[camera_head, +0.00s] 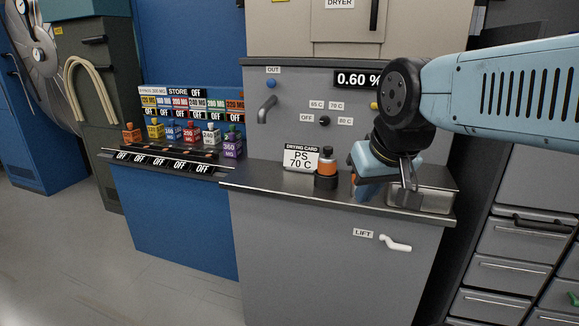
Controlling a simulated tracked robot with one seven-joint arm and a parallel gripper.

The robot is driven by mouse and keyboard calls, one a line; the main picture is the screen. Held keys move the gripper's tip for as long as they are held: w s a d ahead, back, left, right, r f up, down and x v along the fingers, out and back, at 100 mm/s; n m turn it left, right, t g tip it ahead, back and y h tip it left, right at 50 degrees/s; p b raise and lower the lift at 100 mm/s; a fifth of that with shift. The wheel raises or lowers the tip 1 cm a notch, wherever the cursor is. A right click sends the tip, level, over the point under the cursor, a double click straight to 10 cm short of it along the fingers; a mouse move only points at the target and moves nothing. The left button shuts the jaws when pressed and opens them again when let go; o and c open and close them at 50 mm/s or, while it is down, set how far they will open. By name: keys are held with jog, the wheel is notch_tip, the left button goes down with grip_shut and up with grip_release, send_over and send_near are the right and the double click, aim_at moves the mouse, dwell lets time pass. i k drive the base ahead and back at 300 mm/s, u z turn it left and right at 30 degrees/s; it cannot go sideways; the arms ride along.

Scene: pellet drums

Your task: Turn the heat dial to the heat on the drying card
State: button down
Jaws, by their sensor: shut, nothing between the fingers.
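The heat dial (324,121) is a small black knob on the grey dryer panel. Labels OFF, 65 C, 70 C and 80 C stand around it; its pointer is too small to read. The drying card (301,158) stands on the counter below and reads "PS 70 C". My gripper (407,185) is at the right of the counter, pointing down over the metal tray, to the right of and below the dial. It is shut and apart from the dial. My blue arm comes in from the right.
An orange-and-black bottle (326,168) stands on the counter between card and gripper. A metal tray (437,200) lies under the gripper. A spout (266,108) juts from the panel at left. A display (357,79) reads 0.60 %. A white lift handle (396,244) is below the counter.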

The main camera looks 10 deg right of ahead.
aim_at(324, 121)
jog(key=z, duration=0.15)
jog(key=i, duration=0.5)
jog(key=u, duration=0.3)
jog(key=k, duration=0.5)
jog(key=u, duration=1.05)
jog(key=i, duration=0.5)
jog(key=z, duration=0.7)
